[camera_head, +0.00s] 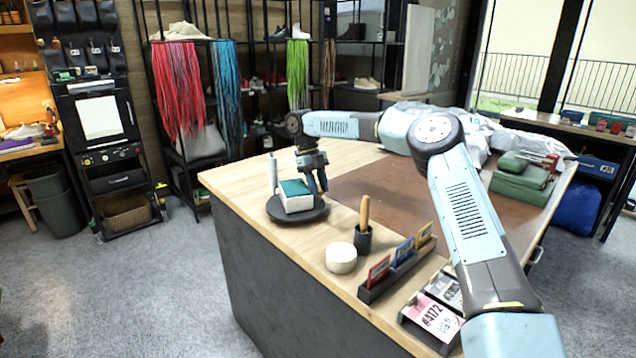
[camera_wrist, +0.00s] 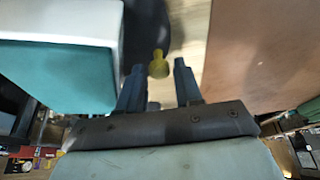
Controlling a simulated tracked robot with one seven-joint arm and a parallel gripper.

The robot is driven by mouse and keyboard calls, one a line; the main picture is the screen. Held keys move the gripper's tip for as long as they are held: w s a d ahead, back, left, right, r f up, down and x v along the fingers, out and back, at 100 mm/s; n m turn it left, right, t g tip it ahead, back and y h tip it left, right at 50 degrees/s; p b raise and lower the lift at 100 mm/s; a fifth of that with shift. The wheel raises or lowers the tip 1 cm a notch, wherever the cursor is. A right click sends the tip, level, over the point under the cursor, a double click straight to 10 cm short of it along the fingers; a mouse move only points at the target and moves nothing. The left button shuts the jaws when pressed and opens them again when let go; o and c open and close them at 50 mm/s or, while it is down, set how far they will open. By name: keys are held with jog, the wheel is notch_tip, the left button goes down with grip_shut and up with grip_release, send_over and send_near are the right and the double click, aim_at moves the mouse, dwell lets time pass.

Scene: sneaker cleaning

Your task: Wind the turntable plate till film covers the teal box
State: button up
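The turntable plate (camera_head: 312,214), a dark round disc, lies on the near left corner of the wooden worktop. The teal box (camera_head: 293,187), white-sided with a teal top, sits on it; its teal face (camera_wrist: 60,75) fills the left of the wrist view. A pale upright roll (camera_head: 272,174) stands at the plate's left edge. My gripper (camera_head: 319,182) points down at the plate's right side, beside the box. In the wrist view, its fingers are apart, with a yellow knob (camera_wrist: 158,65) between them and gaps visible on both sides. The knob's base is unclear.
A brown mat (camera_head: 400,190) covers the middle of the worktop (camera_head: 235,186). In front of the plate are a dark cup with a wooden handle (camera_head: 364,214), a white round jar (camera_head: 341,258) and a card rack (camera_head: 398,268). Green boxes (camera_head: 522,180) lie at the right.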

jog(key=shift+r, duration=0.4)
notch_tip(320, 180, up, 2)
jog(key=shift+r, duration=0.2)
jog(key=s+d+r, duration=0.4)
jog(key=s+r, duration=0.5)
jog(key=s, duration=0.4)
jog(key=shift+s+r, duration=0.2)
jog(key=shift+r, duration=0.05)
